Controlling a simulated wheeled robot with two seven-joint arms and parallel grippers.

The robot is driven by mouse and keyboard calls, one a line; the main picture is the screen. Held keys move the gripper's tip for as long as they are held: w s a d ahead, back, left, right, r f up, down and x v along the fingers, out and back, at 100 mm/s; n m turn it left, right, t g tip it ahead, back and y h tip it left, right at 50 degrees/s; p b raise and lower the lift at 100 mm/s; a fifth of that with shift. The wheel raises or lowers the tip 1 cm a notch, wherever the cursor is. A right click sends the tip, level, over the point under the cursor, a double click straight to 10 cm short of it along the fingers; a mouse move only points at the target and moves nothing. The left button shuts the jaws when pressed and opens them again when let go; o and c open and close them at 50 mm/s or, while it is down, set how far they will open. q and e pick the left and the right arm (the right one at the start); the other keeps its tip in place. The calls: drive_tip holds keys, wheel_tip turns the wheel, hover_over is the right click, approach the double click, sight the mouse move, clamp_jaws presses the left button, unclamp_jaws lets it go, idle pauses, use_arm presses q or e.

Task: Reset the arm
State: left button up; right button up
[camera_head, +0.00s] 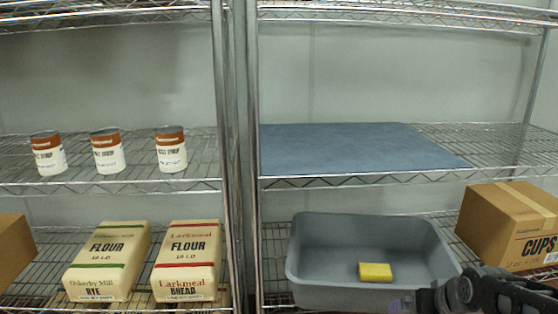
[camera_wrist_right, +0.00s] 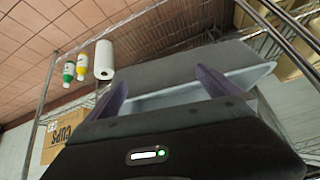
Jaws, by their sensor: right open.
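My right arm comes in at the lower right of the head view, and my right gripper (camera_head: 428,299) is low at the front right corner of the grey tub (camera_head: 318,290). The tub (camera_wrist_right: 245,76) shows behind the fingers. A yellow sponge (camera_head: 375,272) lies in the tub. My left gripper is in neither view.
A cardboard CUPS box (camera_head: 512,228) stands right of the tub, close to my arm. A blue mat (camera_head: 340,148) lies on the shelf above. Left of the metal posts (camera_head: 237,150) are several cans (camera_head: 107,152) and flour bags (camera_head: 187,262). A paper roll (camera_wrist_right: 104,60) shows in the wrist view.

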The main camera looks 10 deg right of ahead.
drive_tip(key=a+f+y, duration=0.3)
drive_tip(key=a+f, duration=1.3)
drive_tip(key=f, duration=0.4)
drive_tip(key=s+a+f+g+y, duration=0.1)
drive_tip(key=s+a+f+g, duration=0.2)
drive_tip(key=s+a+f, duration=0.45)
drive_tip(key=s+a+f+g+y, duration=0.1)
drive_tip(key=s+a+f+g, duration=0.3)
drive_tip(key=s+f, duration=0.6)
drive_tip(key=s+a+r+p, duration=0.2)
drive_tip(key=s+r+p, duration=0.1)
drive_tip(key=r+p, duration=1.4)
drive_tip(key=shift+s+r+n+t, duration=0.15)
drive_tip(key=shift+r+n+t, duration=0.25)
drive_tip(key=shift+r, duration=0.4)
